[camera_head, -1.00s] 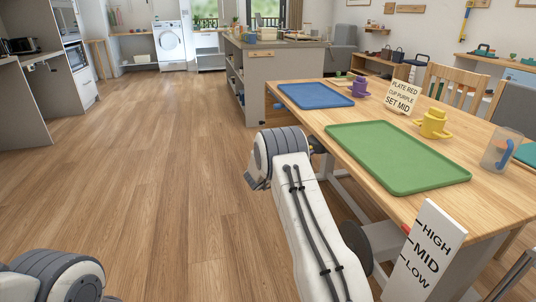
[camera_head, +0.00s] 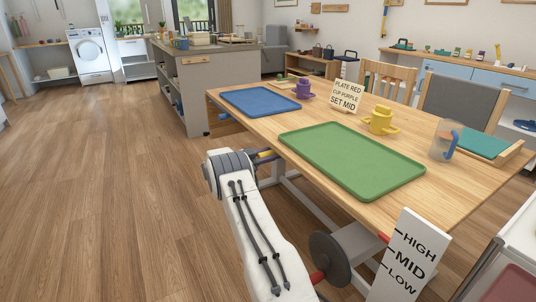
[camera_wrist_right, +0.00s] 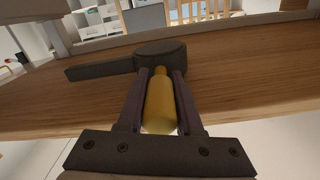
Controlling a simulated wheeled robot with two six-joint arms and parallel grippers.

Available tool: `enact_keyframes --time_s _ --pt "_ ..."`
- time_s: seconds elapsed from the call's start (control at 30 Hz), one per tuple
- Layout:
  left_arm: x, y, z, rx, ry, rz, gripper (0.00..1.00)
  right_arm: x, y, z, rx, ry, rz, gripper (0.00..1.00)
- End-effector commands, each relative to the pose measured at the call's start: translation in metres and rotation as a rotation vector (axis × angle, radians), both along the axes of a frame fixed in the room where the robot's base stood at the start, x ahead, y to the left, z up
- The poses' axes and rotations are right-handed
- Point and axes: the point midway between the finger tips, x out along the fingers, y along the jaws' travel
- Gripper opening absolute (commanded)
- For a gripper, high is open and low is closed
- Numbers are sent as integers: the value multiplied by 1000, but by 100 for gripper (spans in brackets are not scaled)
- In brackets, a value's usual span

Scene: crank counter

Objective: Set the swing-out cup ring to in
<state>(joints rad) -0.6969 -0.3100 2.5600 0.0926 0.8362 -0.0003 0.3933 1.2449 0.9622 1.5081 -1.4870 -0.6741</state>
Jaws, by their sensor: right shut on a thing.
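My right gripper (camera_head: 263,156) is at the near left edge of the wooden table, below the blue tray. In the right wrist view its two fingers (camera_wrist_right: 159,100) are shut on a yellow cylindrical handle (camera_wrist_right: 160,104). Behind the handle is a dark lever (camera_wrist_right: 100,68) with a rounded end, in front of the table's wooden edge. The lever extends to the left. I cannot make out a ring shape, nor tell whether this lever belongs to the cup ring. My left gripper is not in view.
A grey wheel (camera_head: 329,258) and HIGH/MID/LOW board (camera_head: 408,262) stand in front. Floor is clear at left.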

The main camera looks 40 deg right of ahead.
Motion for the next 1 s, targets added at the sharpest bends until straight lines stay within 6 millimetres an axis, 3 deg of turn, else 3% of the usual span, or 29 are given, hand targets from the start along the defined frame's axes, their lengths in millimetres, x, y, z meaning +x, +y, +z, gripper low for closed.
enact_keyframes --time_s 0.33,0.37,0.4,0.43,0.77,1.0 --pt "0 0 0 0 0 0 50 -1 -5 3 -4 -8 -2 0" --pt "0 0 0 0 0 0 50 -1 -5 3 -4 -8 -2 42" --pt "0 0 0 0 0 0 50 -1 -5 3 -4 -8 -2 57" --pt "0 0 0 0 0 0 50 -1 -5 3 -4 -8 -2 64" --pt "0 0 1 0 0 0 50 1 0 2 -2 -6 2 64" --pt "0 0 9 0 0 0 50 11 31 3 -1 -5 4 64"
